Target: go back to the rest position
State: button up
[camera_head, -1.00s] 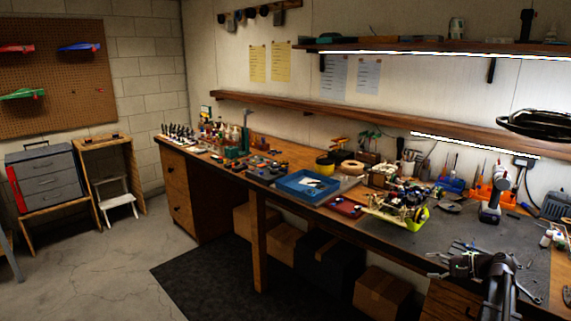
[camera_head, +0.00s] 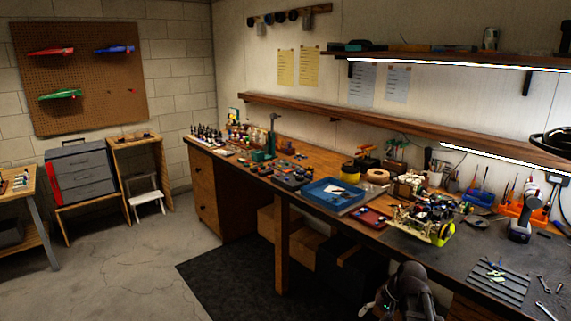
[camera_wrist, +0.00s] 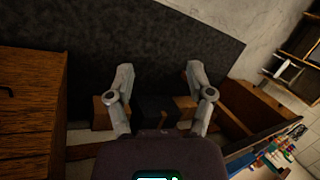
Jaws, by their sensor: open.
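My gripper (camera_wrist: 160,75) is open and empty in the wrist view, with its two fingers spread apart and nothing between the tips. Behind the fingers are the black floor mat (camera_wrist: 160,35) and boxes under the bench. In the head view my dark arm end shows at the bottom, in front of the workbench's (camera_head: 325,215) front edge and low. The fingers are mostly cut off or hidden there.
A wooden drawer front (camera_wrist: 30,115) stands close left in the wrist view. The bench top holds a blue tray (camera_head: 334,204), a red tray (camera_head: 370,216), a drill (camera_head: 527,210) and several tools. A grey toolbox (camera_head: 82,174) stands at left. The floor between is clear.

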jog(key=s+a+r+n+g+h+p, duration=0.1)
jog(key=s+a+n+h+p, duration=0.1)
jog(key=s+a+n+h, duration=0.2)
jog(key=s+a+h, duration=0.1)
jog(key=s+a, duration=0.2)
jog(key=a, duration=0.1)
